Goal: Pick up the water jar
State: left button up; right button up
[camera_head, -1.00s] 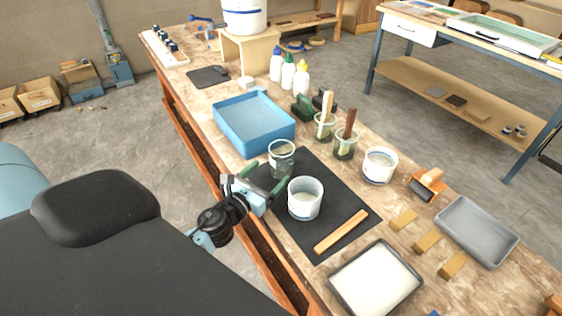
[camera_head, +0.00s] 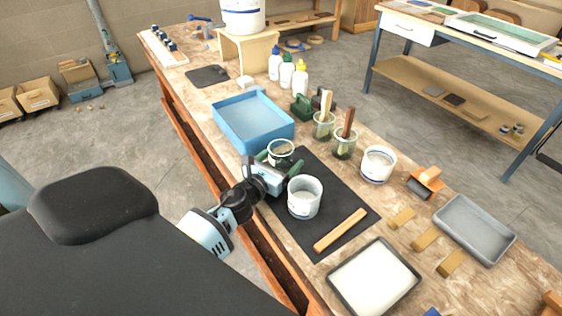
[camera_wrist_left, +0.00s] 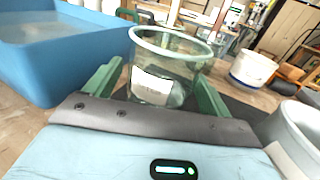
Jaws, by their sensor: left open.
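The water jar, a clear glass jar (camera_head: 281,148) with a pale rim, stands upright on the bench by the black mat's far left corner. In the left wrist view the jar (camera_wrist_left: 165,65) is close in front of the palm, with a white label on its side. My left gripper (camera_head: 279,161) is open, its green fingers on either side of the jar. In the left wrist view the gripper (camera_wrist_left: 158,80) has one finger left and one right of the jar. I cannot tell whether they touch the glass. My right gripper is not in view.
A white tub (camera_head: 305,198) stands close right of the gripper on the black mat (camera_head: 335,190). A blue basin (camera_head: 253,118) stands just behind the jar. Two jars with brushes (camera_head: 324,126) and another white tub (camera_head: 378,164) stand farther right.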

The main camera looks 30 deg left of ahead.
aim_at(275, 155)
pick_arm(q)
jog(key=c, duration=1.2)
jog(key=shift+c, duration=0.2)
jog(key=shift+r, duration=0.15)
